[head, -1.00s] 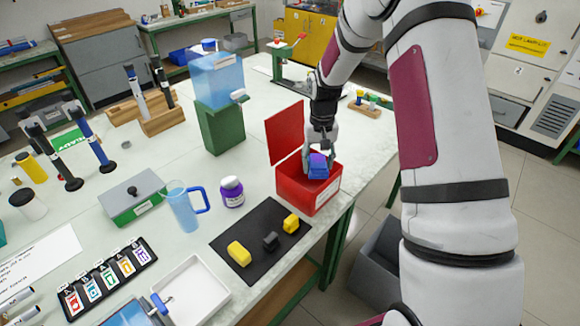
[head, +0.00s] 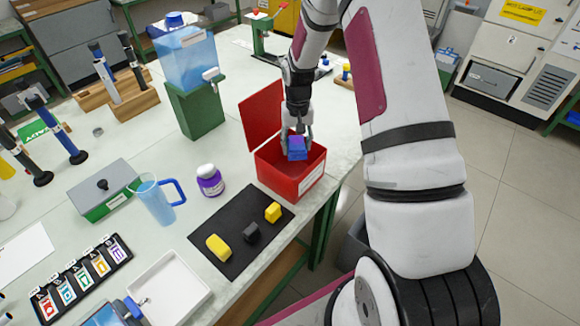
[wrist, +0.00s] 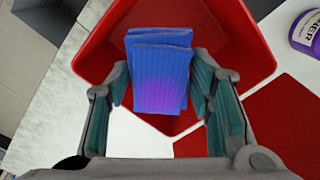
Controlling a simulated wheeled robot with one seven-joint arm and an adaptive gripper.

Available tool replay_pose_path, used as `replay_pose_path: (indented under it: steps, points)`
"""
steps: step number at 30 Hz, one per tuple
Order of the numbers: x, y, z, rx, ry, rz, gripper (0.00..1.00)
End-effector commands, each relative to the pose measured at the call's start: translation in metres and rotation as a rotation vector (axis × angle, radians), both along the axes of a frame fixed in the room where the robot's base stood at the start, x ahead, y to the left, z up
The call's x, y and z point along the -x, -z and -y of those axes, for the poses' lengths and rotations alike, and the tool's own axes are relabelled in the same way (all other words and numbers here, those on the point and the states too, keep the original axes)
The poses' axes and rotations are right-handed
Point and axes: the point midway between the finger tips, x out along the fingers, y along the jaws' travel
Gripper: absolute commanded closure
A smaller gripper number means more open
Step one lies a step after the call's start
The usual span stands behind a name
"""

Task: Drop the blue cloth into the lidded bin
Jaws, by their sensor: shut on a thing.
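The blue cloth (head: 297,147) is a folded blue pad with a purple patch. It also shows in the wrist view (wrist: 160,70). My gripper (head: 297,134) is shut on the cloth, with a finger on each side of it, and points down over the open red bin. The lidded bin (head: 293,187) is a red box with its red lid (head: 262,117) swung up at the back left. In the wrist view the bin's red wall (wrist: 245,45) surrounds the cloth. I cannot tell how far the cloth is below the rim.
The bin stands near the table's right edge. Left of it are a purple-labelled jar (head: 210,181) and a black mat (head: 240,235) with yellow and dark blocks. A green stand with a blue water tank (head: 187,65) is behind left. The tabletop between them is clear.

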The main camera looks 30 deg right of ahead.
Motion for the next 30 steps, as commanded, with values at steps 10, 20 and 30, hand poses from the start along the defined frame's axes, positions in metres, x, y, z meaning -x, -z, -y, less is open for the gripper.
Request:
replay_pose_path:
  steps: [10,20,30]
  points:
    - [0.000,0.008,0.000,0.000,0.000,0.001,0.78]
    - [0.000,0.007,0.000,0.000,-0.001,0.001,0.29]
    - [-0.001,-0.004,0.000,0.001,-0.001,0.003,0.29]
